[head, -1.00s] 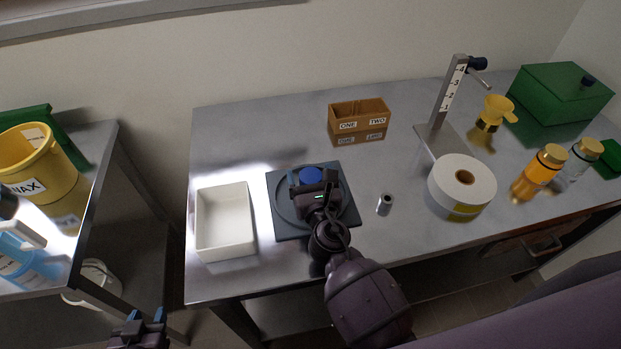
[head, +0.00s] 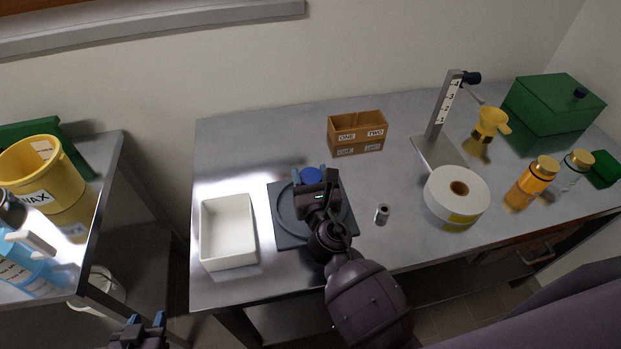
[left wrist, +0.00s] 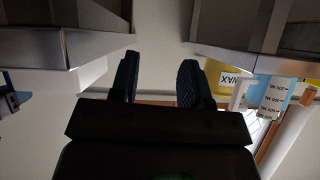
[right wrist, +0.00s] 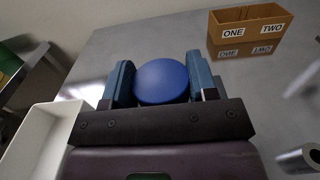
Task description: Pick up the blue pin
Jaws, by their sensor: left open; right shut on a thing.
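The blue pin shows as a round blue head (right wrist: 161,81) between the fingers of my right gripper (right wrist: 161,84) in the right wrist view. The right gripper is shut on it. In the head view the blue head (head: 312,175) shows at the tip of my right gripper (head: 311,180), over the far part of the dark square plate (head: 286,238). The pin's lower part is hidden. My left gripper (head: 146,326) is open and empty, low at the left, off the table. Its two fingers (left wrist: 158,82) stand apart in the left wrist view.
A white tray (head: 204,233) stands left of the plate, a brown box labelled ONE and TWO (head: 344,135) behind it. A small metal cylinder (head: 382,214) and white roll (head: 440,190) are to the right. A side table with a yellow WAX bucket (head: 62,185) is at left.

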